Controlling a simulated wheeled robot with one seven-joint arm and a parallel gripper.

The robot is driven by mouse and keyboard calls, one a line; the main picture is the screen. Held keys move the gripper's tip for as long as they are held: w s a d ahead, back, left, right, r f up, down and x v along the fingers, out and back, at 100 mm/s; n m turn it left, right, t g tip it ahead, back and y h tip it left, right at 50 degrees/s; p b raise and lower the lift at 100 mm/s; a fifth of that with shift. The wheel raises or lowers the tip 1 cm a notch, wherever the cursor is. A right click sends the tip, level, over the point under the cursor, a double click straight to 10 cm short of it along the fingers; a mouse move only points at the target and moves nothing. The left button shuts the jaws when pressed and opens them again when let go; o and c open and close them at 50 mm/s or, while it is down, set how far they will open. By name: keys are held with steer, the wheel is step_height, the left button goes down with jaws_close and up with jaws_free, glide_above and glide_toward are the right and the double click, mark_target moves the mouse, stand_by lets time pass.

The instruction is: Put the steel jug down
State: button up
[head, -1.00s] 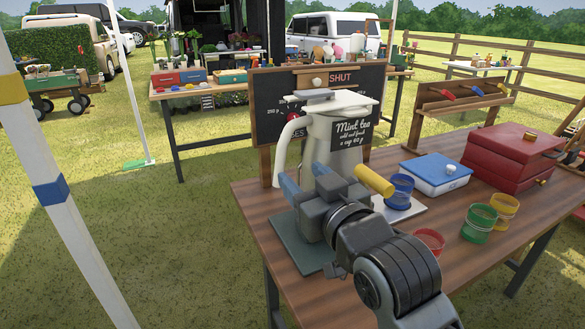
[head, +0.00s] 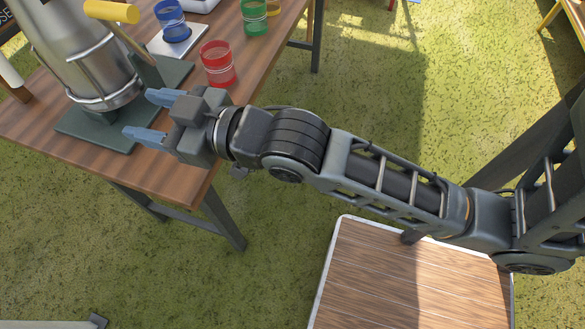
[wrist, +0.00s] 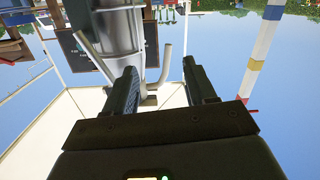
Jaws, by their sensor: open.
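The steel jug (head: 78,50) is a silver, tapering vessel with a wire band near its foot. It stands, seemingly upright, at the left of the head view on a dark green base plate (head: 75,122); its top is cut off. A yellow-ended bar (head: 112,12) crosses beside it. My gripper (head: 139,114) is open, its two blue fingers apart and empty, to the right of the jug's foot and pointing at it. In the wrist view a silver body (wrist: 118,28), probably the jug, shows beyond the spread fingers of my gripper (wrist: 163,78).
On the wooden table (head: 185,75), a red cup (head: 217,63) stands close behind my gripper. A blue cup (head: 172,22) and a green cup (head: 254,17) are farther back. The table's front edge lies below my gripper, with open grass beyond.

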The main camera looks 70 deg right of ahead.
steer(key=s+f+m+g, duration=0.1)
steer(key=s+f, duration=0.1)
steer(key=s, duration=1.2)
steer(key=s+a+f+g, duration=0.1)
steer(key=s+f, duration=0.1)
steer(key=s, duration=1.1)
steer(key=shift+s+a+f+m, duration=0.2)
steer(key=shift+s+f+m, duration=0.2)
